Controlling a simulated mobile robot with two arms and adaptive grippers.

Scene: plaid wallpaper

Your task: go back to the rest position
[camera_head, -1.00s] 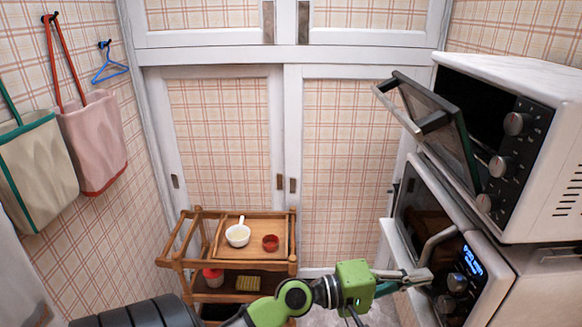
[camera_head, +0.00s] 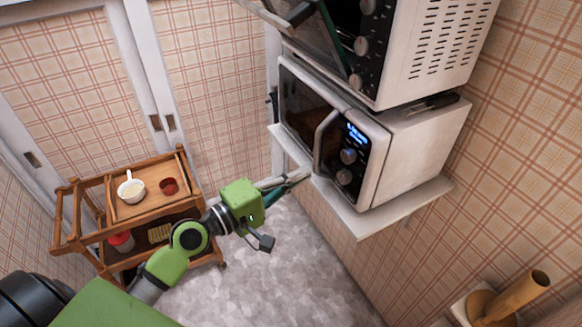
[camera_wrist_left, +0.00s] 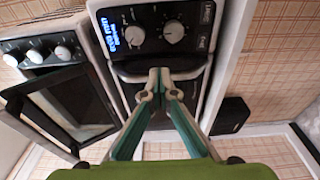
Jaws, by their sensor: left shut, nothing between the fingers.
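My left gripper (camera_head: 304,175) reaches in from the left in the head view, with its fingertips in front of the lower part of the white microwave (camera_head: 430,139) and its shelf. Its fingers are together with nothing between them. The microwave door looks shut. My right gripper is not in view.
A toaster oven (camera_head: 435,45) with its door hanging open stands above the microwave. The white shelf (camera_head: 350,217) juts out beneath. A wooden cart (camera_head: 112,262) with a white pan (camera_head: 131,188) and a red bowl (camera_head: 168,186) stands left. The grey floor (camera_head: 270,275) between is clear.

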